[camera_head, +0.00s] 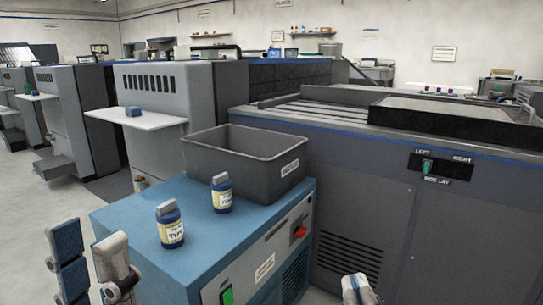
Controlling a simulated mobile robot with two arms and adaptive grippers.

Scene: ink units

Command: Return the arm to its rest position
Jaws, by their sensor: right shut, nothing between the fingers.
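My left gripper (90,250) is at the lower left, in front of the blue cabinet's left edge. Its two fingers stand apart with nothing seen between them. My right gripper (357,285) shows only at the bottom edge, right of the cabinet, with its fingers close together and empty. Most of it is cut off by the frame. Neither gripper is seen touching anything.
Two dark blue bottles, a front one (170,228) and a rear one (221,194), stand upright on the blue cabinet (120,220). A grey bin (235,165) sits behind them. A large grey press (350,205) fills the right. Floor (40,205) is open at left.

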